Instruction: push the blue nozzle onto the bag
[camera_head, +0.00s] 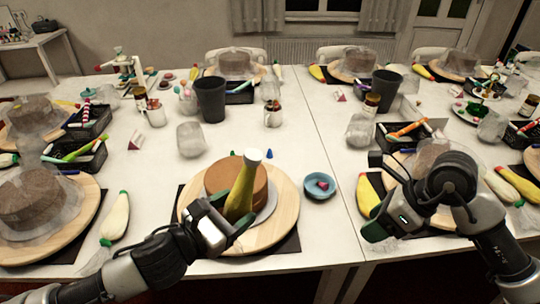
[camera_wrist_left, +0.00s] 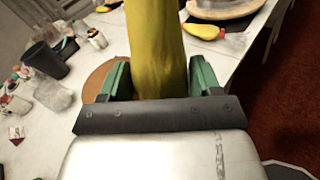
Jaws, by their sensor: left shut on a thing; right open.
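My left gripper (camera_head: 238,215) is shut on a yellow piping bag (camera_head: 241,194). The bag stands nearly upright, its white tip (camera_head: 253,155) at the top, in front of a brown cake (camera_head: 218,176) on a wooden turntable (camera_head: 283,208). In the left wrist view the yellow bag (camera_wrist_left: 156,50) is between the green fingers, its ends out of frame. A small blue nozzle (camera_head: 269,154) stands on the table behind the cake, apart from the bag. My right gripper (camera_head: 385,222) is open at the right, near another yellow bag (camera_head: 368,196); its fingertips are hard to make out.
A blue bowl (camera_head: 320,185) with a small pink item stands right of the turntable. A small green piece (camera_head: 232,153) is behind the cake. A glass (camera_head: 190,139) and a dark cup (camera_head: 211,99) stand farther back. Table between the blue nozzle and glass jar (camera_head: 272,115) is clear.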

